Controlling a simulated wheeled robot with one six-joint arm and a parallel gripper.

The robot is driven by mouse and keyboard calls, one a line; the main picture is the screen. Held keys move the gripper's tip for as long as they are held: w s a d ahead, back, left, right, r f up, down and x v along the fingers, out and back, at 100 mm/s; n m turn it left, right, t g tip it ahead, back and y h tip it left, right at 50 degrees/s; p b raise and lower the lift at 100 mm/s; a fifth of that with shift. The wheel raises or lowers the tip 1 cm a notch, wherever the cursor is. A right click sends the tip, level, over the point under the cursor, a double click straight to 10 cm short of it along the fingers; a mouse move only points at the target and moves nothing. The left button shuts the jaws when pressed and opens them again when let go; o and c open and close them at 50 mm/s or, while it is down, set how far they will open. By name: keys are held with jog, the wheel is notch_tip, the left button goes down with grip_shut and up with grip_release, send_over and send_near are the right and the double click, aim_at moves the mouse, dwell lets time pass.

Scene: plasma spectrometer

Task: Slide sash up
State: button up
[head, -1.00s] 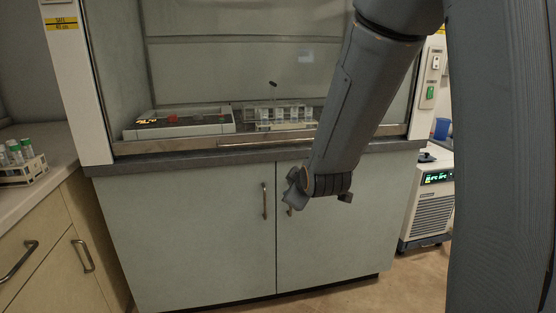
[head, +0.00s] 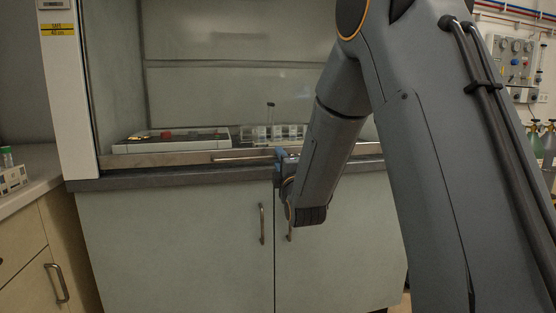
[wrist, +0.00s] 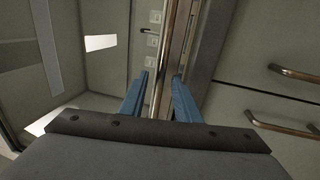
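The hood sash has a metal bottom rail (head: 150,159) low at the worktop edge, with a thin bar handle (head: 240,157) along its front. The clear pane above it is hard to make out. My gripper (head: 287,154) is at the right part of this handle, its blue fingers pointing toward the hood. In the wrist view, the two blue fingers (wrist: 161,77) are apart, and the handle bar (wrist: 168,35) runs between them. I cannot tell whether either finger touches it.
Inside the hood are a flat instrument (head: 170,142) and a rack of vials (head: 272,133). Cabinet doors with upright handles (head: 262,224) are below the worktop edge (head: 130,181). A side counter with a vial rack (head: 12,177) stands at left. Gas cylinders (head: 540,140) stand at far right.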

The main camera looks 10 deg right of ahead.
jog(key=shift+w+r, duration=0.2)
jog(key=shift+w, duration=0.9)
grip_shut()
jog(key=shift+r, duration=0.1)
notch_tip(320, 180, up, 58)
jog(key=p, duration=2)
jog(key=shift+p, duration=0.3)
